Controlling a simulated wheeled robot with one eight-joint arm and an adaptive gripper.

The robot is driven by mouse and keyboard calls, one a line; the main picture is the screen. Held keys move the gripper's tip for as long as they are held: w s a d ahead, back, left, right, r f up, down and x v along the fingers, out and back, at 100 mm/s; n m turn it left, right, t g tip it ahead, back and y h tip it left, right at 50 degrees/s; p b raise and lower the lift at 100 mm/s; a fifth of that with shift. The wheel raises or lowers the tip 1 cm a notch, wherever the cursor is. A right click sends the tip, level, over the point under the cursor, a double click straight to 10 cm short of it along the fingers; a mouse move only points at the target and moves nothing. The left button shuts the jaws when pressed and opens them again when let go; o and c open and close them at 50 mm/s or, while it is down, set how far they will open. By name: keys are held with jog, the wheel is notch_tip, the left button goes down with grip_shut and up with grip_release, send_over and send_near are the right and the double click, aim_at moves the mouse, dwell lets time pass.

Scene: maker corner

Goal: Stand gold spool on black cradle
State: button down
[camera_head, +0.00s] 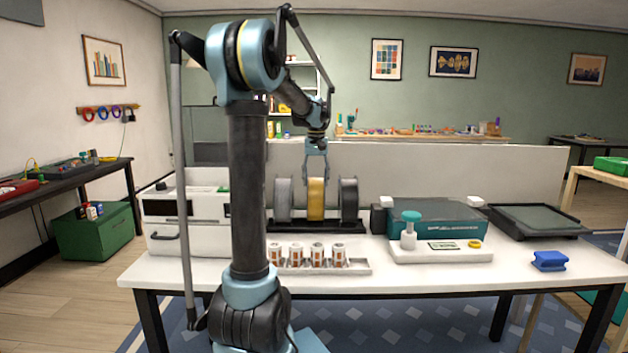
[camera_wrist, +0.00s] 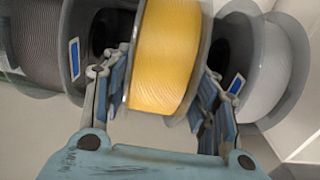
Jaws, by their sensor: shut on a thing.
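My gripper (camera_head: 316,172) reaches down from above and is shut on the gold spool. In the wrist view the gold spool (camera_wrist: 165,55) sits between my gripper's two fingers (camera_wrist: 165,105). The black cradle (camera_head: 300,226) is a long low base under the row of spools. Whether the gold spool touches the cradle or hangs just above it cannot be told.
A white drawer unit (camera_head: 190,222) stands left of the cradle and a teal-and-grey machine (camera_head: 437,222) stands right. A blue block (camera_head: 549,261) is at the right. The neighbouring spools stand close to my fingers.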

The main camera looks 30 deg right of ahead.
jog(key=c, duration=0.6)
grip_release()
jog(key=shift+o, duration=0.2)
notch_tip(320, 180, up, 12)
jog(key=shift+f, duration=0.1)
dwell(0.6)
